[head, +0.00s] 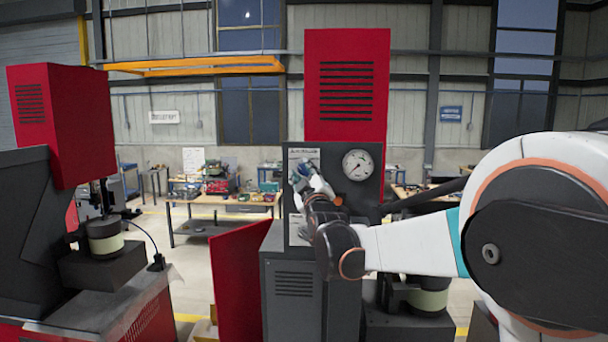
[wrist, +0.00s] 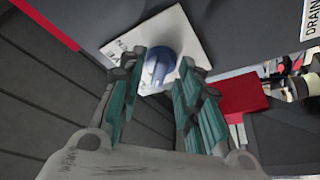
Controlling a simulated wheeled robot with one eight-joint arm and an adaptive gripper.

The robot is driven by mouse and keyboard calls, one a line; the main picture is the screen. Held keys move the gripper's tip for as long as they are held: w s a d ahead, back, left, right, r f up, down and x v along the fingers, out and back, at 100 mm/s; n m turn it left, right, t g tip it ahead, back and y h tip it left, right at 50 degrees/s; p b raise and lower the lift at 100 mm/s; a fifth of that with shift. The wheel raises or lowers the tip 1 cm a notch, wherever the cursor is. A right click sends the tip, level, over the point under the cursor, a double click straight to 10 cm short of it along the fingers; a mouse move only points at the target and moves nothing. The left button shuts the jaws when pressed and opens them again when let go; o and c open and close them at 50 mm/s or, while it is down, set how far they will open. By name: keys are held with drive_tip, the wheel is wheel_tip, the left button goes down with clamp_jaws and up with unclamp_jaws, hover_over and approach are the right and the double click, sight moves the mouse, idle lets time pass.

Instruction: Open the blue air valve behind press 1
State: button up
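The blue air valve (wrist: 158,66) is a rounded blue knob on a white labelled plate (wrist: 182,35) in the wrist view. The plate sits on a dark panel. My gripper (wrist: 157,82) is open, with its teal-padded fingers apart on the left and right of the knob. I cannot tell whether either finger touches it. In the head view my gripper (head: 307,180) is up at the dark panel (head: 335,200), left of a round gauge (head: 357,165). A bit of blue valve shows there, but the hand hides most of it.
A tall red cabinet (head: 346,85) rises behind the panel, and a red panel (head: 238,280) leans out at lower left. Another press (head: 65,120) stands at far left. The wrist view shows a red block (wrist: 240,94) and a DRAIN label (wrist: 311,20) at right.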

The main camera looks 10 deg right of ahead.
drive_tip(key=shift+c, duration=0.3)
drive_tip(key=shift+s, duration=0.15)
clamp_jaws()
